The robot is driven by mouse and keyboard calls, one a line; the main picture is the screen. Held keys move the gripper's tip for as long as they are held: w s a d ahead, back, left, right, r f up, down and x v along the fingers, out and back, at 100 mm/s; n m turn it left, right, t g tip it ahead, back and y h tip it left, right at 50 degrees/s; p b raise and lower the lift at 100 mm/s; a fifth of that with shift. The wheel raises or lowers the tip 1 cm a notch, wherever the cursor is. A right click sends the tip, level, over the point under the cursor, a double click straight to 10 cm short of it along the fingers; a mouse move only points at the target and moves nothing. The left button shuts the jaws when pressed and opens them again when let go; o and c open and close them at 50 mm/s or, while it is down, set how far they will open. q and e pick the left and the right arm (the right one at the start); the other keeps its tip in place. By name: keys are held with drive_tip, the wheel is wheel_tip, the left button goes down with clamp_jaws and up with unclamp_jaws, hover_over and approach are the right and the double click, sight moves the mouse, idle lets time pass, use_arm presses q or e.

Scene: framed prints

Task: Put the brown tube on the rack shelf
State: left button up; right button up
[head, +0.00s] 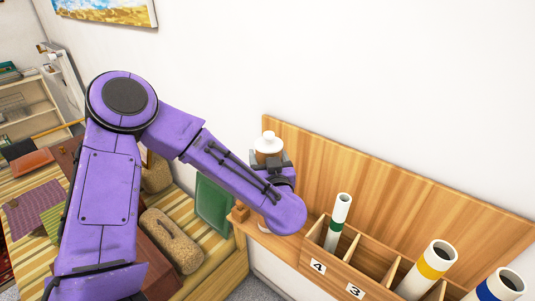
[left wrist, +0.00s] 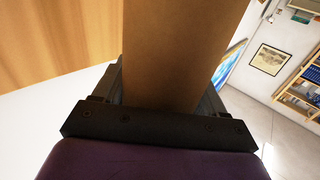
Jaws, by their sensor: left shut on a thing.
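My left arm is purple and comes in from the left in the head view. Its gripper (head: 268,170) is at the left end of the wooden rack (head: 390,185). The brown tube (head: 268,147), with a white cap on top, stands upright in this gripper, partly hidden by it. In the left wrist view the tube (left wrist: 185,50) is a wide brown surface between the jaws (left wrist: 160,100), which are shut on it. The tube's lower end is mostly hidden behind my wrist, so I cannot tell whether it touches the rack. My right gripper is not in view.
The rack holds a green-banded tube (head: 337,222), a yellow-banded tube (head: 430,266) and a blue-banded tube (head: 503,287) in compartments, with number labels 4 and 3 on its front. A green board (head: 213,206) and a tan rolled object (head: 172,240) lie left of it.

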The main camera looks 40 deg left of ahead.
use_arm(q)
drive_tip(key=o, duration=1.7)
drive_tip(key=shift+f, duration=0.1)
drive_tip(key=shift+c, duration=0.2)
drive_tip(key=b+v, duration=0.3)
drive_tip(key=v, duration=0.9)
drive_tip(key=shift+r, duration=0.25)
